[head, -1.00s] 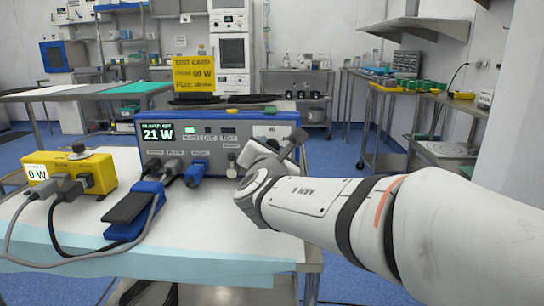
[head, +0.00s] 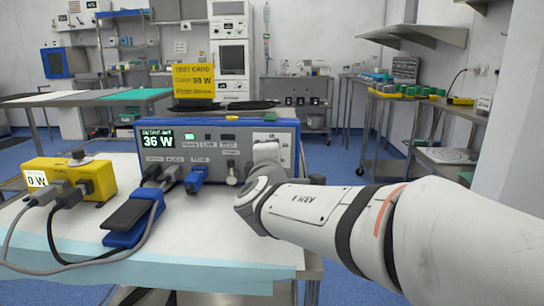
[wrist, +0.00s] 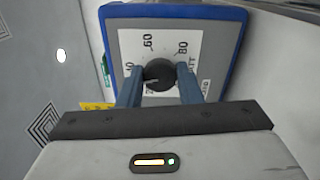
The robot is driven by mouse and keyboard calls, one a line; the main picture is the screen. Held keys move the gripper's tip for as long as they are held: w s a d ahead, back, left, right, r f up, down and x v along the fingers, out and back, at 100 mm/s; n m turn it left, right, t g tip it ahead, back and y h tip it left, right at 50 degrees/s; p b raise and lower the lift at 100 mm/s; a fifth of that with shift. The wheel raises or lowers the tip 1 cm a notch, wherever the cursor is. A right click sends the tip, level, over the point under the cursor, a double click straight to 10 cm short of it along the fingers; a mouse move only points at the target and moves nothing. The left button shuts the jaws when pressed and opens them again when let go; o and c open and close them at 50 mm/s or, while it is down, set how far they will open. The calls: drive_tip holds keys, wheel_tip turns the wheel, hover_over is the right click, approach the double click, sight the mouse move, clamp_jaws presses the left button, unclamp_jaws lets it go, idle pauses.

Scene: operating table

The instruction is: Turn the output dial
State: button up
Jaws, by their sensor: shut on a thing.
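The blue and grey generator unit (head: 215,132) stands on the table with its display (head: 157,141) reading 36 W. In the wrist view the round black output dial (wrist: 158,74) sits on the grey front panel (wrist: 208,40), with printed numbers including 60 and 80 around it. My gripper (wrist: 159,86) is shut on the dial, one finger on each side. In the head view my wrist hides the dial. A yellow test card (head: 193,80) stands above the unit; it appears to read 50 W.
A yellow meter box (head: 70,178) reading 0 W stands at left with cables plugged in. A blue and black foot pedal (head: 133,216) lies on the table front. Several cables plug into the unit's front, left of my gripper.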

drive_tip(key=shift+a+m, duration=0.1)
drive_tip(key=shift+m, duration=1.2)
drive_tip(key=o, duration=1)
drive_tip(key=shift+s+p, duration=0.9)
drive_tip(key=shift+s, duration=3)
drive_tip(key=shift+a, duration=0.15)
